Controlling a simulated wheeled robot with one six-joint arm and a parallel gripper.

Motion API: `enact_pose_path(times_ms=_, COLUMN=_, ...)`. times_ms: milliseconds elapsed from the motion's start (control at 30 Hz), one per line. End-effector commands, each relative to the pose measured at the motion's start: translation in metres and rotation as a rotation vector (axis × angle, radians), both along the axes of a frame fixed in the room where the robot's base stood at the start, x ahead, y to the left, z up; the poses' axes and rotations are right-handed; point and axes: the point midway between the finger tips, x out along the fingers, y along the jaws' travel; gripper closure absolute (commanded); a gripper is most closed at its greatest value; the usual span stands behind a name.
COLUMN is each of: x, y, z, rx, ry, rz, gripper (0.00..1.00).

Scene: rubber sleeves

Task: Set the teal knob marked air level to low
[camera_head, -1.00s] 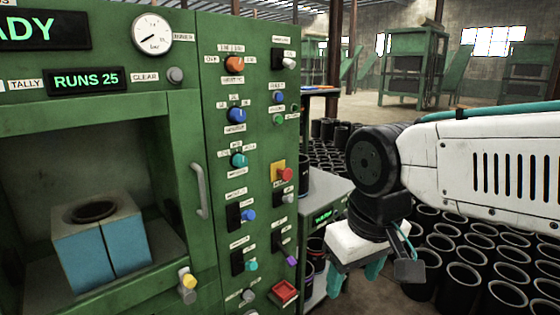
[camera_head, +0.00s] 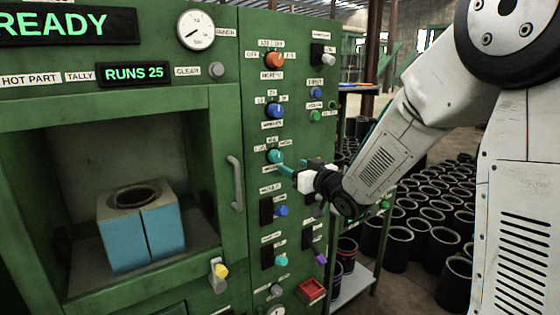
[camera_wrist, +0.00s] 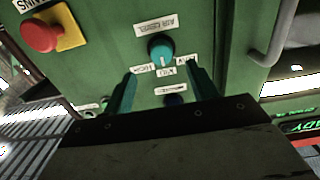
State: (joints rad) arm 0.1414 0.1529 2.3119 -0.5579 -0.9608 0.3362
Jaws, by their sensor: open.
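The teal knob (camera_head: 274,156) is on the green panel, in the column between the blue knob above and a black switch plate below. In the wrist view the knob (camera_wrist: 161,48) sits near the top middle, under a label that reads air level. A pale mark on it points down in that view, toward the middle one of the small labels around it. My gripper (camera_head: 286,168) is open and empty, its teal fingertips close to the knob, just right of and below it. In the wrist view the fingers (camera_wrist: 163,74) stand apart on either side, below the knob. Contact is not visible.
A blue knob (camera_head: 275,110) and an orange knob (camera_head: 274,60) are above; a blue-tipped switch (camera_head: 281,211) is below. A grey door handle (camera_head: 236,183) stands out to the left. A red button on yellow (camera_wrist: 40,36) is beside the knob in the wrist view.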

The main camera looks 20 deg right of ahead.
Motion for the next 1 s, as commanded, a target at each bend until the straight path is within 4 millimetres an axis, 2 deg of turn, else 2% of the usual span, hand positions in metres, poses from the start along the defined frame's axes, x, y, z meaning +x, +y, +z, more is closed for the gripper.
enact_pose_path(times_ms=500, x=0.066, y=0.023, z=0.001, rx=0.006, ry=-0.011, rz=0.009, gripper=0.42)
enact_pose_path(times_ms=633, x=0.073, y=0.024, z=0.000, rx=0.005, ry=-0.010, rz=0.007, gripper=0.42)
enact_pose_path(times_ms=867, x=0.074, y=0.024, z=0.001, rx=0.005, ry=-0.010, rz=0.006, gripper=0.42)
enact_pose_path(times_ms=900, x=0.074, y=0.024, z=0.001, rx=0.005, ry=-0.010, rz=0.006, gripper=0.45)
enact_pose_path(times_ms=1000, x=0.074, y=0.024, z=0.001, rx=0.005, ry=-0.010, rz=0.007, gripper=0.73)
